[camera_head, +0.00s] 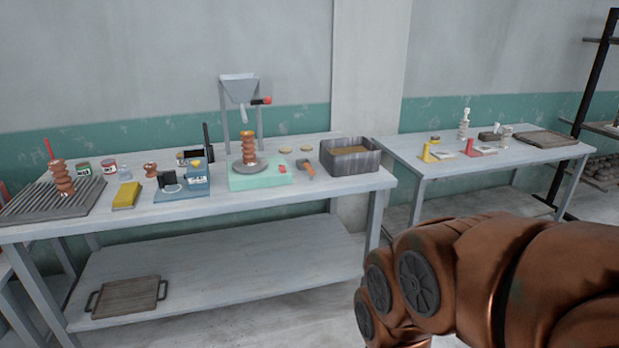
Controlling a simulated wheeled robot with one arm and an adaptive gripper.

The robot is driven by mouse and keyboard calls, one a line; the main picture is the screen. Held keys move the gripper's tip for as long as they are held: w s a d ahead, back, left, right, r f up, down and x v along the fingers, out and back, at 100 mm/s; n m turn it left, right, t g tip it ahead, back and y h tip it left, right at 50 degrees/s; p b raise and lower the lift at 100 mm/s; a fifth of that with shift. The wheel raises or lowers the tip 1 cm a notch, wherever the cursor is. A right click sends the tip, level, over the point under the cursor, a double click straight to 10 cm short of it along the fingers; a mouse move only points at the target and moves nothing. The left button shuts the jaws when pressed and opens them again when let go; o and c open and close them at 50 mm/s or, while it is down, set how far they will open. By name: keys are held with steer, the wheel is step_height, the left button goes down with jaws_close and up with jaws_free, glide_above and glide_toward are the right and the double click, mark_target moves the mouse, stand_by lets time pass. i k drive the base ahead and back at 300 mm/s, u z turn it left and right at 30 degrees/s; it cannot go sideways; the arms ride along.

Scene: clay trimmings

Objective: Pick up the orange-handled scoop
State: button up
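A small scoop with an orange handle (308,172) lies on the left workbench (230,200). It sits between a pale green wheel base (258,180) and a grey ribbed bin (351,167). Its head end is too small to make out clearly. Only a copper-coloured part of my arm shows at the lower right, in front of the gap between the benches. My gripper is not in view.
The grey ribbed bin holds brown material. A metal hopper stand (240,90) rises behind the wheel. A ridged board (50,201) lies at the bench's left. A second bench (480,166) stands at right. The left bench's front strip is mostly clear.

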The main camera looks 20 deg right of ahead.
mark_target(307, 168)
steer(key=u, duration=0.55)
steer(key=i, duration=0.55)
steer(key=u, duration=0.6)
steer(key=i, duration=0.7)
steer(key=z, duration=0.6)
steer(key=i, duration=0.7)
steer(key=z, duration=0.8)
